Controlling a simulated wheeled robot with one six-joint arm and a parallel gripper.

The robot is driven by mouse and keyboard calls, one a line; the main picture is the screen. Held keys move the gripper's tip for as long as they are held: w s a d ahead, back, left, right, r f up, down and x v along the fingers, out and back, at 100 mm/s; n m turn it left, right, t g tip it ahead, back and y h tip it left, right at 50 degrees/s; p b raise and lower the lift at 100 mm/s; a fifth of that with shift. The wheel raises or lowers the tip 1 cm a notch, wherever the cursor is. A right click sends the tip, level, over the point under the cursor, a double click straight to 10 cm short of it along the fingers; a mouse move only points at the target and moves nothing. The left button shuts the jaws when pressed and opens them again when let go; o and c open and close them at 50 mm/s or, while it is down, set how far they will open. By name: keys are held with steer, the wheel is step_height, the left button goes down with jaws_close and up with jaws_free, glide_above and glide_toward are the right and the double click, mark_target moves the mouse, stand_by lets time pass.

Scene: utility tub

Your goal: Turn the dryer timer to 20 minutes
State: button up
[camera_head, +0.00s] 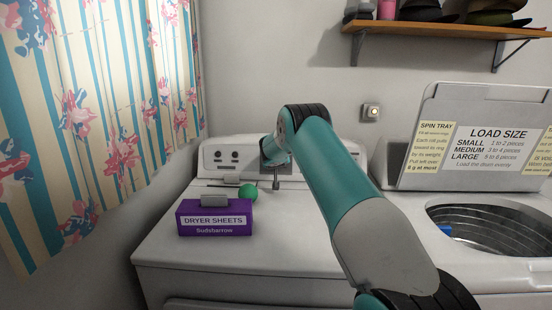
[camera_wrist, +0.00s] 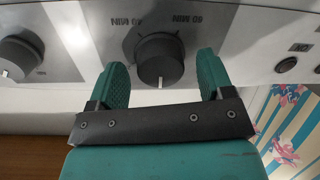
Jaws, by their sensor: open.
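The dryer (camera_head: 170,250) stands at the left, with its control panel (camera_head: 215,158) at the back. In the wrist view, where the panel lettering is upside down, a dark round knob (camera_wrist: 160,55) sits below MIN labels; the right one seems to read 60 MIN, the left is hard to read. The knob's white pointer mark is at its lower edge, away from these labels. My gripper (camera_wrist: 163,72) is open, one green finger on each side of the knob, with visible gaps. In the head view my gripper (camera_head: 276,165) is at the panel, mostly hidden by my arm.
A purple dryer sheets box (camera_head: 215,220) and a green ball (camera_head: 247,192) are on the dryer top. A second knob (camera_wrist: 20,60) is left in the wrist view. An open-lidded washer (camera_head: 500,270) stands right; a wall shelf (camera_head: 450,30) hangs above. Curtains (camera_head: 100,110) hang left.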

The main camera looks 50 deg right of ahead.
steer(key=shift+w, duration=0.1)
steer(key=shift+c, duration=0.5)
steer(key=c, duration=0.8)
steer(key=shift+f+m+b, duration=0.15)
steer(key=shift+m+b, duration=0.15)
steer(key=shift+b, duration=0.3)
steer(key=m+b, duration=0.1)
steer(key=b, duration=0.2)
steer(key=shift+f+m, duration=0.15)
steer(key=shift+m, duration=0.25)
steer(key=m+b, duration=0.3)
steer(key=b, duration=0.1)
steer(key=shift+m+t, duration=0.3)
steer(key=m+b, duration=0.4)
steer(key=shift+b, duration=0.35)
steer(key=shift+r+m+b, duration=0.2)
steer(key=shift+m+b, duration=1)
steer(key=shift+m, duration=0.6)
steer(key=shift+r, duration=0.1)
